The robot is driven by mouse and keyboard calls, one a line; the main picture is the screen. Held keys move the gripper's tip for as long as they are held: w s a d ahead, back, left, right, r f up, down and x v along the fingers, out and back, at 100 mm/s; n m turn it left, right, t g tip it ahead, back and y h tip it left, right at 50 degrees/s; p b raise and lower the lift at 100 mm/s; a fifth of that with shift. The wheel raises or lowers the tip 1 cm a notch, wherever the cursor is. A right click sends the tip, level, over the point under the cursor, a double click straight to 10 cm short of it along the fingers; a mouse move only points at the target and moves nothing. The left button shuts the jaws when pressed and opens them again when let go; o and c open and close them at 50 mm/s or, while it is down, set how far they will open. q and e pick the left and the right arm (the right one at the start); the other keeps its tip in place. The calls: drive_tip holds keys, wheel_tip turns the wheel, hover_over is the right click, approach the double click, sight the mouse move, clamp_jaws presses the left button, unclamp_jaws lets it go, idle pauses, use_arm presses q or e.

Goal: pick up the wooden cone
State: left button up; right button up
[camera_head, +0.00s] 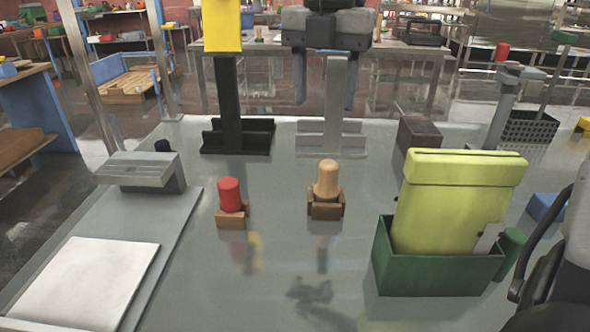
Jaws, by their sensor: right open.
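The wooden cone (327,178) is light tan with a rounded top. It stands upright in a small brown wooden holder (325,211) at the middle of the grey table. My right gripper (325,104) hangs at the top centre with its fingers pointing down. Its two dark fingers are apart and nothing shows between them but the silver column behind. In the picture the fingertips are above the cone and apart from it.
A red piece (229,194) stands in another wooden holder just left. A green box (430,274) with a yellow-green packet (455,205) is at right. A silver column (335,110) and black stand (232,110) stand behind. A flat scale (145,170) is at left. The front middle is clear.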

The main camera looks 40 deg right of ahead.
sight(329, 163)
drive_tip(key=f, duration=1)
drive_tip(key=shift+s+d, duration=0.1)
drive_tip(key=shift+s, duration=0.3)
drive_tip(key=shift+w+d+f+p, duration=0.15)
drive_tip(key=shift+d+f, duration=0.1)
drive_tip(key=shift+f, duration=1.1)
drive_tip(key=shift+d+f+p, duration=0.15)
drive_tip(key=shift+d+f, duration=0.1)
drive_tip(key=shift+f, duration=1.05)
drive_tip(key=c, duration=1.1)
